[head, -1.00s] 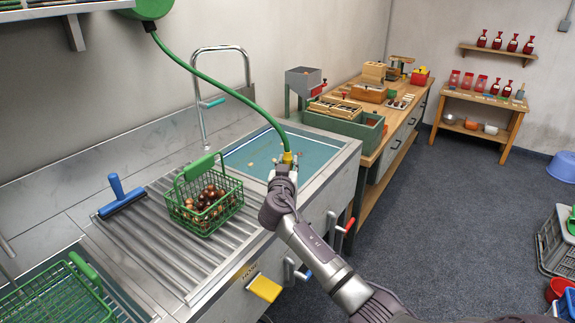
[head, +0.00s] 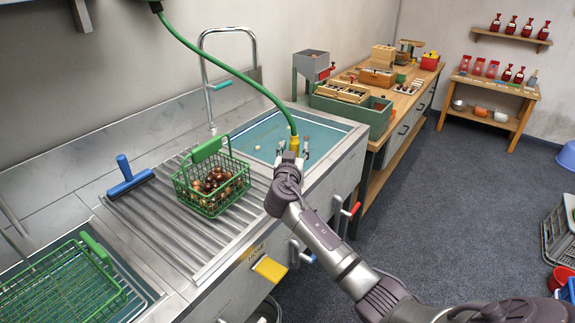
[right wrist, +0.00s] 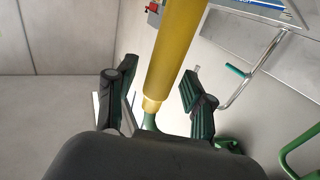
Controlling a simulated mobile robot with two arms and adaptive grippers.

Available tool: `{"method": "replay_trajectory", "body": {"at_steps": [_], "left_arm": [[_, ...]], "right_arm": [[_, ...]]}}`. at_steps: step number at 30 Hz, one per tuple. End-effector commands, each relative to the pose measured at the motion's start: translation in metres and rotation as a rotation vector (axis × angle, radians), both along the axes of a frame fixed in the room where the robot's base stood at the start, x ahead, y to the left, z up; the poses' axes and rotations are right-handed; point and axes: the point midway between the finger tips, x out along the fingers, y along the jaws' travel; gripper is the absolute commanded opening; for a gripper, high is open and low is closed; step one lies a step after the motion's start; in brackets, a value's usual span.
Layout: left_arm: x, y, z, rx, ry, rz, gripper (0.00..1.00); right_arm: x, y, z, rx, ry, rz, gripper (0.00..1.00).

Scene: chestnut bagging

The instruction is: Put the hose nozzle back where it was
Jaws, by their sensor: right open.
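The hose nozzle (head: 294,143) is a yellow tube at the end of the green hose (head: 228,69). It hangs upright over the near edge of the blue-green sink basin. My right gripper (head: 292,157) is open just below and around it. In the right wrist view the yellow nozzle (right wrist: 172,50) runs between the two spread fingers of the gripper (right wrist: 158,86), with gaps on both sides. My left gripper is not in view.
A green wire basket of chestnuts (head: 207,208) stands on the ribbed drainboard beside a blue squeegee (head: 128,184). A tall faucet (head: 203,75) rises behind the sink (head: 342,125). A yellow flap (head: 269,268) sticks out of the counter front. Another green basket (head: 60,297) is lower left.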

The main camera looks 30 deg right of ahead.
Motion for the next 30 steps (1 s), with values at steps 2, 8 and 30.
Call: {"method": "replay_trajectory", "body": {"at_steps": [2, 8, 30], "left_arm": [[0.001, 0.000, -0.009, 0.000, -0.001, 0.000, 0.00], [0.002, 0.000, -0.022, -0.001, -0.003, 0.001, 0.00], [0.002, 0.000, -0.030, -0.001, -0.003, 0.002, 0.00]], "right_arm": [[-0.012, 0.013, -0.007, 0.006, 0.000, 0.004, 0.53], [-0.045, 0.050, -0.006, 0.006, 0.000, 0.003, 0.53], [-0.091, 0.089, -0.003, 0.001, 0.002, 0.000, 0.53]]}}
